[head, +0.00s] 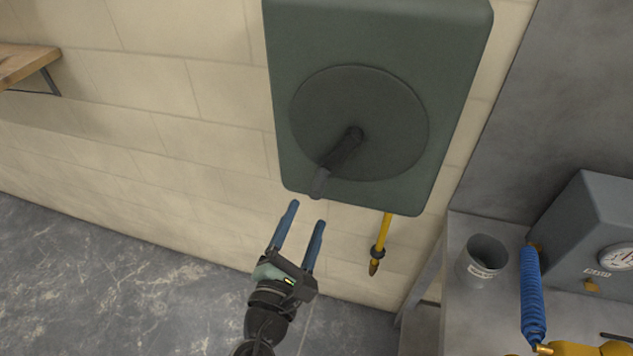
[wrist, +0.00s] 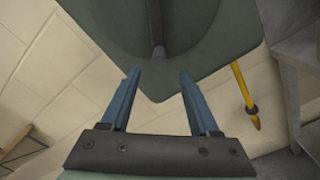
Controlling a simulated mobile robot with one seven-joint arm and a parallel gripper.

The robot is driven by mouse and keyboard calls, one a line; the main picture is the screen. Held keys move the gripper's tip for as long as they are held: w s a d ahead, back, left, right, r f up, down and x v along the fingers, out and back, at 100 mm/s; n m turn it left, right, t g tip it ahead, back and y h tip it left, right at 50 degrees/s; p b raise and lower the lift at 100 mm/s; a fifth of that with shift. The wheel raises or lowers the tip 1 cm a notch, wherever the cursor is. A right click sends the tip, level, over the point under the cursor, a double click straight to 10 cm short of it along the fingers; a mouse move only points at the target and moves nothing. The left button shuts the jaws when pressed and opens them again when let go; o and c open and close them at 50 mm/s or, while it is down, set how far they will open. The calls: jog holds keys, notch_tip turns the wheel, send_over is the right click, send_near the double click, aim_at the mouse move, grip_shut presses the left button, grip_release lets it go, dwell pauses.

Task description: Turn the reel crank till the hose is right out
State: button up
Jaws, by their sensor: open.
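The hose reel is a green wall-mounted case (head: 450,60) with a dark round disc (head: 385,95) on its front. A dark crank (head: 341,150) runs from the disc's middle down and to the left, ending in a handle (head: 320,183). In the wrist view the crank (wrist: 158,52) shows beyond and between the fingertips.
A grey bench (head: 462,318) at the lower right carries a grey cup (head: 482,260), a coiled blue hose (head: 533,295) and a grey box with a gauge (head: 590,235). A wooden shelf (head: 28,65) is at the far left.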

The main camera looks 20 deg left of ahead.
aim_at(319, 184)
jog(key=w+p, duration=0.1)
jog(key=w, duration=0.8)
jog(key=shift+w, duration=0.25)
grip_shut()
dwell(1.0)
